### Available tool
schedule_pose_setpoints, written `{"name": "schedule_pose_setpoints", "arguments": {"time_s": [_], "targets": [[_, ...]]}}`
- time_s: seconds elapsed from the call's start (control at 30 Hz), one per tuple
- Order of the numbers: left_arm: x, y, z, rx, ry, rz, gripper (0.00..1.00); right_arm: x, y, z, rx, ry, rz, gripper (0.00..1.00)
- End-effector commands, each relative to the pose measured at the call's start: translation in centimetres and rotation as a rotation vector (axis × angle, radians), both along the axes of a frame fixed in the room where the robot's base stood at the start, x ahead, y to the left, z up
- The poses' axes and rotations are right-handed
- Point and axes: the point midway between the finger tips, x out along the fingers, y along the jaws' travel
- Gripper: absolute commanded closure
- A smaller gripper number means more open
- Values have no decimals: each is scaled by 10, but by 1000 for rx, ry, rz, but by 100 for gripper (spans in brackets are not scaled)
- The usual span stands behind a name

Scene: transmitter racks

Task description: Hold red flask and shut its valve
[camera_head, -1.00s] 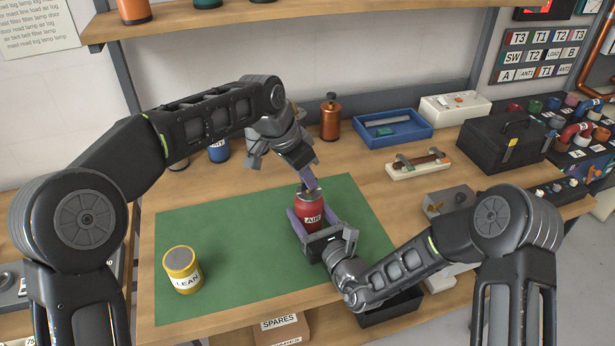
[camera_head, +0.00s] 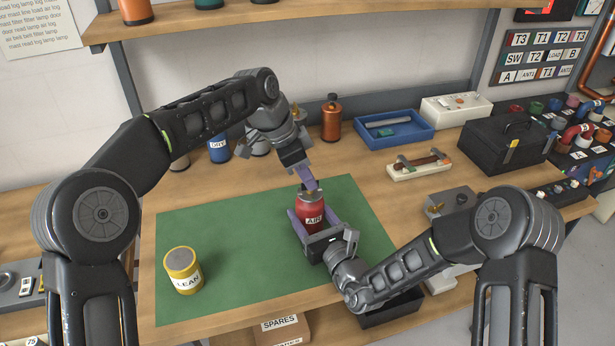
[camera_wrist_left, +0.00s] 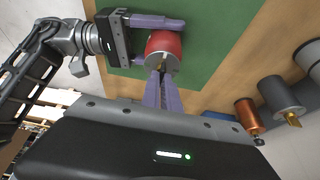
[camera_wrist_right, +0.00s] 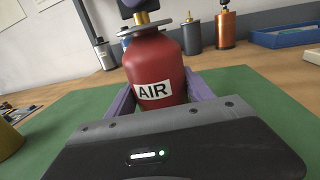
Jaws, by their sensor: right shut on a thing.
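The red flask (camera_head: 309,217), labelled AIR, stands upright over the green mat (camera_head: 222,249). My right gripper (camera_wrist_right: 160,92) is shut around its body, one finger on each side. The flask has a grey collar and a brass valve (camera_wrist_right: 141,18) on top. My left gripper (camera_wrist_left: 161,78) comes down from above with its fingers close together at the valve. The fingertips hide part of the valve, so I cannot tell whether they grip it or only touch it. The flask also shows in the left wrist view (camera_wrist_left: 165,43).
A yellow tin (camera_head: 183,272) stands on the mat's front left. The mat's middle is free.

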Motion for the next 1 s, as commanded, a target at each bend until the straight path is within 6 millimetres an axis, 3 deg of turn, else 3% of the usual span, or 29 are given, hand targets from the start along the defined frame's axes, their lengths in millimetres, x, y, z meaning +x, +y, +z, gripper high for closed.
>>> {"name": "schedule_pose_setpoints", "arguments": {"time_s": [0.3, 0.63, 1.0], "targets": [[0, 0, 0, 1, 0, 0, 73, 0, -1, 0, 0, 0, -2, 100], [0, 2, 5, 0, -1, 2, 73, 0, -1, 0, 0, 0, -1, 100], [-6, 21, 54, 0, -2, 1, 73, 0, 0, 0, 0, 0, -1, 100]]}}
